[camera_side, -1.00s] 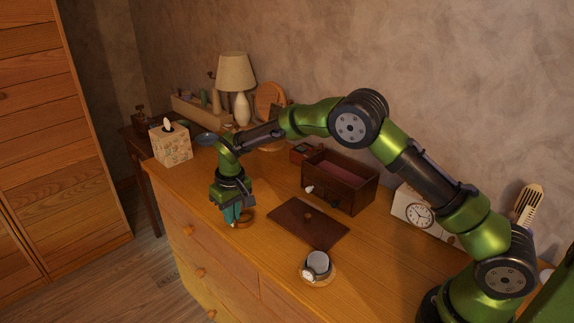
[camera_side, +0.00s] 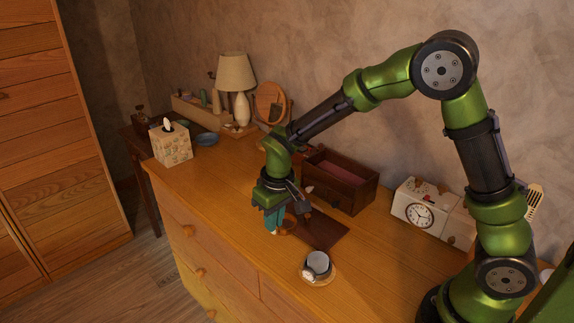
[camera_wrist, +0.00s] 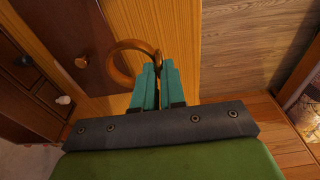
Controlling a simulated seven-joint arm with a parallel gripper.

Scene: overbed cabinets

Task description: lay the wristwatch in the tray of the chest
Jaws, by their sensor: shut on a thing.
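My gripper (camera_side: 273,228) is shut on a brown ring-shaped band, which I take as the wristwatch (camera_side: 288,227). In the wrist view the band (camera_wrist: 118,48) loops out from between the teal fingertips (camera_wrist: 157,72); its dial cannot be made out. The gripper points down in front of the chest (camera_side: 352,196), a dark wooden box with an open top. Its reddish-lined tray (camera_side: 338,171) shows no contents from here. In the wrist view the chest (camera_wrist: 25,100) is at the far left. My gripper partly hides the chest's left front.
A dark flat lid (camera_side: 325,235) with a knob lies before the chest, close beside the gripper. A white clock (camera_side: 419,215) stands right, a tissue box (camera_side: 171,145) left, and a lamp (camera_side: 237,75) and round mirror (camera_side: 270,101) behind.

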